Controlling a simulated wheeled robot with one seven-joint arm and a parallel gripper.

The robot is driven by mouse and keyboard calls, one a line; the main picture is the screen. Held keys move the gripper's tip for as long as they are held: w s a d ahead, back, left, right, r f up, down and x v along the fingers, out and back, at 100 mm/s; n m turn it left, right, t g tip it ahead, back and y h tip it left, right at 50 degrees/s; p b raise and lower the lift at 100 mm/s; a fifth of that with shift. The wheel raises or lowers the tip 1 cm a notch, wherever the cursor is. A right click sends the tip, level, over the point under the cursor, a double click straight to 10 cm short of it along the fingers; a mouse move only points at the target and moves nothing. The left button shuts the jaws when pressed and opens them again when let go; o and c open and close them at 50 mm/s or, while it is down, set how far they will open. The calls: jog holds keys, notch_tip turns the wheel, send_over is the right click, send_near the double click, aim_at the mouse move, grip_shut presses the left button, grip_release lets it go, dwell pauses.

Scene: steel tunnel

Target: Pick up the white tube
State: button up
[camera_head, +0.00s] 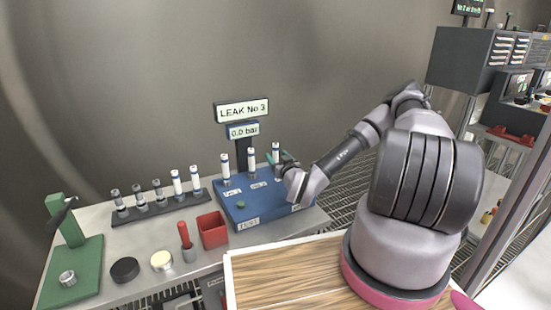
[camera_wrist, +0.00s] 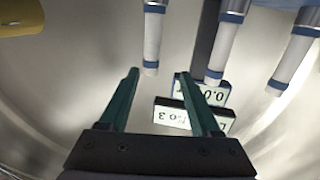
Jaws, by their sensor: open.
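Three white tubes with blue bands stand upright on a blue test block (camera_head: 240,208): a left tube (camera_head: 225,168), a middle tube (camera_head: 251,162) and a right tube (camera_head: 276,153). My gripper (camera_head: 279,160) is at the right tube, its fingers partly hidden by my wrist. In the wrist view, which looks upside down, my open green fingers (camera_wrist: 157,74) have one white tube (camera_wrist: 152,38) lined up between their tips. I cannot tell whether it is inside the jaws. Two other tubes, one nearer (camera_wrist: 226,42) and one farther (camera_wrist: 296,50), hang to the right there.
A dark rack (camera_head: 160,208) holds two more white tubes (camera_head: 177,184) and several grey fittings. A red bin (camera_head: 212,230), a red-handled tool (camera_head: 185,238) and a green press (camera_head: 72,255) share the bench. A "LEAK No 3" sign (camera_head: 242,111) stands behind the block.

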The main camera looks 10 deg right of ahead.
jog(key=w+d+m+h, duration=0.1)
jog(key=w, duration=0.9)
jog(key=shift+r+t+h, duration=0.25)
jog(key=shift+t+h, duration=0.05)
grip_shut()
